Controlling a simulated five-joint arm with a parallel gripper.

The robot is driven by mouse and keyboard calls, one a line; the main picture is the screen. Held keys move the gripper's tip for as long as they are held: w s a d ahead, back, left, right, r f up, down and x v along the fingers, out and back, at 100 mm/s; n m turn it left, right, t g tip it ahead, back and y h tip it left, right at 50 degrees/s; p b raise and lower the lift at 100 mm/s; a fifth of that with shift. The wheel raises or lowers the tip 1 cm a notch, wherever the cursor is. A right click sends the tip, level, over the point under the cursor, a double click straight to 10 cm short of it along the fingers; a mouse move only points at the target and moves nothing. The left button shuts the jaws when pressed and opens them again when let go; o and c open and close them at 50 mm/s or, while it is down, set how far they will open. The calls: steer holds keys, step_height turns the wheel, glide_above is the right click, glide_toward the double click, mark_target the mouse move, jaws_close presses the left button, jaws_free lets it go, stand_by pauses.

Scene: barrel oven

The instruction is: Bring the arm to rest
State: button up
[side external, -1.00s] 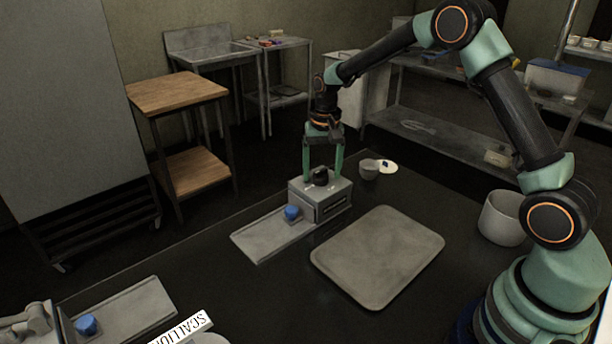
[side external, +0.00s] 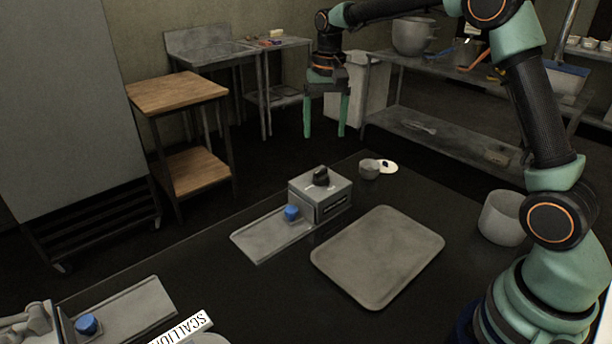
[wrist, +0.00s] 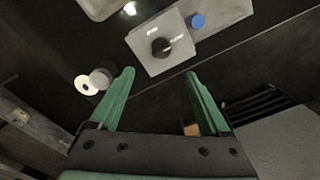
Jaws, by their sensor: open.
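My gripper (side external: 326,134) is open and empty, pointing down, well above the dark counter in the side view. Below it stands a small grey box (side external: 338,204) with a black knob (side external: 321,176) on top. In the wrist view the green fingers (wrist: 159,74) are spread apart, with the box (wrist: 166,50) and its knob (wrist: 161,47) beyond them. Nothing touches the fingers.
A grey tray (side external: 378,256) lies on the counter, with a flat plate (side external: 262,244) and blue knob (side external: 291,212) beside the box. A small cup (side external: 369,169), a white lid (side external: 387,167) and a grey pot (side external: 502,218) stand nearby. Space around the gripper is clear.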

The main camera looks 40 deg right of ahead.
steer(key=shift+r, duration=0.1)
steer(key=s+a+r+n+t, duration=0.3)
steer(key=s+r, duration=0.4)
steer(key=s, duration=0.3)
steer(key=s+a+f+n+t, duration=0.1)
steer(key=s+n, duration=0.3)
steer(key=s, duration=0.6)
steer(key=shift+s+a+f+t, duration=0.35)
steer(key=shift+f+t, duration=0.25)
steer(key=shift+f, duration=0.2)
